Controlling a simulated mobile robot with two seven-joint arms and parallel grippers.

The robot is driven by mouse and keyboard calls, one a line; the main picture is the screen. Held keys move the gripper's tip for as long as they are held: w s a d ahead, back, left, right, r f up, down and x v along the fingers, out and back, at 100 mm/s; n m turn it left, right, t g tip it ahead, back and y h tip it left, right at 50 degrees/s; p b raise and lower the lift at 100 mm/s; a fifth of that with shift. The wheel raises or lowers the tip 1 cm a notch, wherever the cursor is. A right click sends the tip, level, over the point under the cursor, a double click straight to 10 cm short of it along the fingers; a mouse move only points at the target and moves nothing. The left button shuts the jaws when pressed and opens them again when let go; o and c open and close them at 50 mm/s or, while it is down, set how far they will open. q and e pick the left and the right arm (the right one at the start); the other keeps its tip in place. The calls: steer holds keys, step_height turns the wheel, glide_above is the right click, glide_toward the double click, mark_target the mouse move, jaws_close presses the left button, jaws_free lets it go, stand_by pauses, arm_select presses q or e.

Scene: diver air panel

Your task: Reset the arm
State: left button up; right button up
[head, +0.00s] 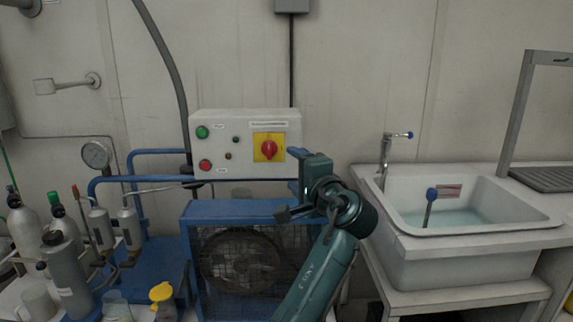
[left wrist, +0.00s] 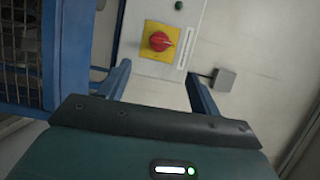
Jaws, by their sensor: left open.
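My left arm, teal, rises from the bottom middle of the head view. In the left wrist view, the two blue fingers of the left gripper (left wrist: 160,82) stand wide apart. The red rotary knob (head: 269,149) on its yellow plate appears between and beyond the fingers in the left wrist view (left wrist: 159,41). No contact with the knob shows. My right gripper is not in view.
The white control box (head: 220,127) has green and red buttons. The blue caged compressor (head: 230,210) stands below it. Bottles and a gauge (head: 96,154) are at left. A water-filled sink (head: 471,249) with a blue-tipped tap is at right. Wall space above is mostly clear.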

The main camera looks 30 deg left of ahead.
arm_select(q)
steer(key=shift+s+d, duration=0.3)
steer(key=shift+d, duration=0.1)
